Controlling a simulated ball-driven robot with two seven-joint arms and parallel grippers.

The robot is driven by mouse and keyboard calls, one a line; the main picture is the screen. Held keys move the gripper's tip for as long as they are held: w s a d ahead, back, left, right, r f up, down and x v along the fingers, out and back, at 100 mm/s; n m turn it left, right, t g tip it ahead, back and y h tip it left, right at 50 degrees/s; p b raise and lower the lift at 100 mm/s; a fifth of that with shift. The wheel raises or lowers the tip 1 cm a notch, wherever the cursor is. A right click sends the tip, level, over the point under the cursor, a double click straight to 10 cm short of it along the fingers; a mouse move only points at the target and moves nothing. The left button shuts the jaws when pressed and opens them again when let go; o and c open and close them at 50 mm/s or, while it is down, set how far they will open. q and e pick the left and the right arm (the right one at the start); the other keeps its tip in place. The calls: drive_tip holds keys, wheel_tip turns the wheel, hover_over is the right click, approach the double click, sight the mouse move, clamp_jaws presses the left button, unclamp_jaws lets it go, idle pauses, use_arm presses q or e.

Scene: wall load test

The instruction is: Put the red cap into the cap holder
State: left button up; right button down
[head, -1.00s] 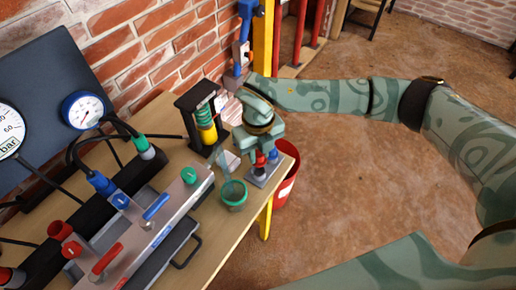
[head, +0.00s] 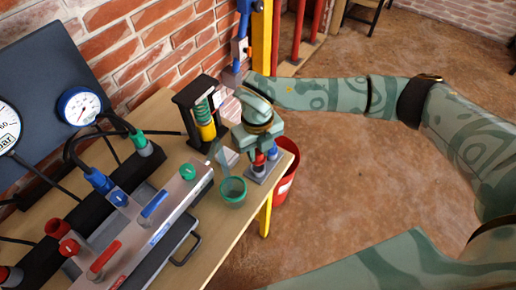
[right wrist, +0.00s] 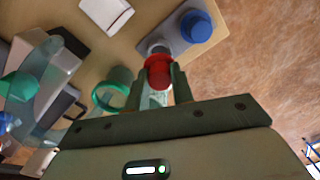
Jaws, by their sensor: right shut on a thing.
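The cap holder (head: 257,178) is a small grey plate at the table's right end. A blue cap (head: 272,153) stands on it. It also shows in the right wrist view (right wrist: 174,38), with the blue cap (right wrist: 196,26) on its far side. My right gripper (head: 262,155) points down over the holder and is shut on the red cap (head: 259,158). In the right wrist view the red cap (right wrist: 158,71) sits between the fingertips, right by a pale post of the holder. I cannot tell whether it is fully seated. My left gripper is not in view.
A green-rimmed cup (head: 233,191) stands left of the holder. A black stand with a green and yellow spring (head: 206,122) is behind it. A valve block with coloured handles (head: 150,215) fills the left. A red bin (head: 287,180) stands off the table's right end.

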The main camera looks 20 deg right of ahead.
idle(0.4)
drive_tip(key=shift+f, duration=0.2)
idle(0.6)
drive_tip(key=shift+f, duration=0.4)
drive_tip(key=shift+f, duration=0.15)
drive_tip(key=shift+f, duration=0.55)
drive_tip(key=shift+f, duration=0.15)
idle(0.5)
drive_tip(key=shift+f, duration=0.5)
